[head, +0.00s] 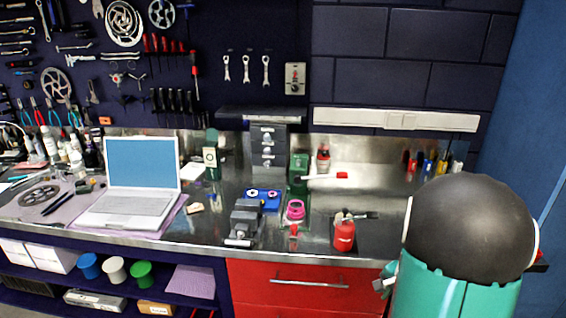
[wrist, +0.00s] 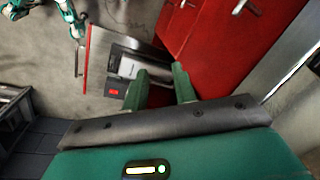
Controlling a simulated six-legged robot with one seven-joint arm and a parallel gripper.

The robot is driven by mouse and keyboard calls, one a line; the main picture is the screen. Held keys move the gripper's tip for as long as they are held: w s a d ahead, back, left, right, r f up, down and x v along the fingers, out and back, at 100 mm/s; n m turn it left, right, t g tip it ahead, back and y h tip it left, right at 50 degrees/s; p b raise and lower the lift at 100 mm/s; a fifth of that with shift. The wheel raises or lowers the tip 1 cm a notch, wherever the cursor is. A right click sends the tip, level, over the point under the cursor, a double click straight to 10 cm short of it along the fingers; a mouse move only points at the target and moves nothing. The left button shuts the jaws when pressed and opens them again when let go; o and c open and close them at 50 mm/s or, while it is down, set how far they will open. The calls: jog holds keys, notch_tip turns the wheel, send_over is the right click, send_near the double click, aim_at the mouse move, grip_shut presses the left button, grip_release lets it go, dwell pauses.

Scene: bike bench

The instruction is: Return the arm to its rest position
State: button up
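My gripper (wrist: 160,85) shows in the wrist view as two green fingers standing apart. It is open, and I see nothing held between them. It is beside red drawer fronts (wrist: 205,30), with grey floor to the left. In the head view my arm's black dome and green shell fill the right side, in front of the bench's right end. A small green and grey part shows at the arm's left edge, below the bench top; I cannot tell whether it is the gripper. The rest of the arm is hidden or out of frame.
The steel bench top (head: 375,205) holds a laptop (head: 135,180), a vise (head: 243,222), a blue tray (head: 262,199), a pink roll (head: 294,210) and a red bottle (head: 344,236). A red drawer cabinet (head: 310,300) is below. A blue wall (head: 515,120) stands at the right.

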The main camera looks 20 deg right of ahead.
jog(key=w+a+r+n+t, duration=0.25)
jog(key=a+r+n, duration=0.55)
jog(key=a+r, duration=0.75)
jog(key=s+a+r+n, duration=0.3)
jog(key=s+a+n, duration=0.1)
jog(key=a, duration=0.3)
jog(key=s+a+r+n+t, duration=0.1)
jog(key=s+a+r+n, duration=0.2)
jog(key=a, duration=0.5)
jog(key=shift+s+a+r+n, duration=0.25)
jog(key=shift+s+r+n, duration=0.15)
jog(key=shift+s+n, duration=0.35)
